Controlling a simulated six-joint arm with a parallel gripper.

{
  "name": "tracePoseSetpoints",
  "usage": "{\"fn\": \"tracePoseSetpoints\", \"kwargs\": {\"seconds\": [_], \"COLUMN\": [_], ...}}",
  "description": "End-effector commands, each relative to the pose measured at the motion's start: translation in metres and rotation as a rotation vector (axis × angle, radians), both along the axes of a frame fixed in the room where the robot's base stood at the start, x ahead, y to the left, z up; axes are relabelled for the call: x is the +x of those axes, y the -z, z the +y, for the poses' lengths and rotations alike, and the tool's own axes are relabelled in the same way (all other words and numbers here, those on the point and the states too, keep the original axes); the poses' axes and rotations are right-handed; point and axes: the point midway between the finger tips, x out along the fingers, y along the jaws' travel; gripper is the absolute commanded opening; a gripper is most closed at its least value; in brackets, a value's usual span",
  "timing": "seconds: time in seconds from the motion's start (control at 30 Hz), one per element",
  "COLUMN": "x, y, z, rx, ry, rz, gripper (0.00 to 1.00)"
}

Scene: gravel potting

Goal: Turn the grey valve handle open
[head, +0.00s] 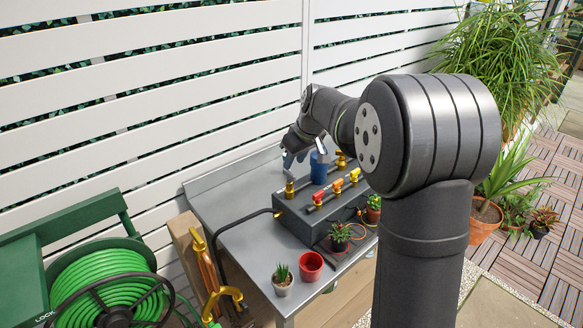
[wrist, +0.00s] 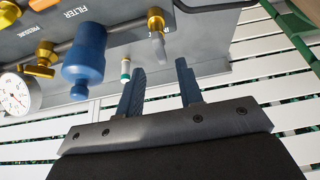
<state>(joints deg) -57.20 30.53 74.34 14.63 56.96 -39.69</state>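The grey valve handle (wrist: 158,46) hangs from a brass valve (wrist: 155,20) at the end of a pipe in the wrist view. My gripper (wrist: 159,66) has two blue fingers spread apart with nothing between them. The handle lies just beyond the fingertips, in line with the gap; I cannot tell the exact distance. In the head view my gripper (head: 294,158) is above the back left part of the grey manifold box (head: 305,227), over a brass fitting (head: 289,190). The grey handle is not clear there.
A blue filter (wrist: 84,62) and a pressure gauge (wrist: 14,93) are beside the valve. A red pot (head: 311,267) and small plants sit on the metal bench (head: 235,255). A white slatted fence (head: 150,110) stands behind.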

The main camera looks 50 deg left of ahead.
Motion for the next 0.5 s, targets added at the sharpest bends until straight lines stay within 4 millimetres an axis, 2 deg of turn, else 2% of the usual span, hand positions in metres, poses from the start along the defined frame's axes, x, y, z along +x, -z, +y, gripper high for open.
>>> {"fn": "tracePoseSetpoints", "kwargs": {"seconds": [0.03,0.3,0.5], "x": [0.000,0.001,0.000], "y": [-0.014,-0.074,-0.103], "z": [-0.005,-0.030,-0.042], "rx": [0.005,0.004,0.002], "ry": [0.002,0.001,-0.001], "rz": [-0.004,-0.003,-0.001], "gripper": [0.34,0.34,0.34]}}
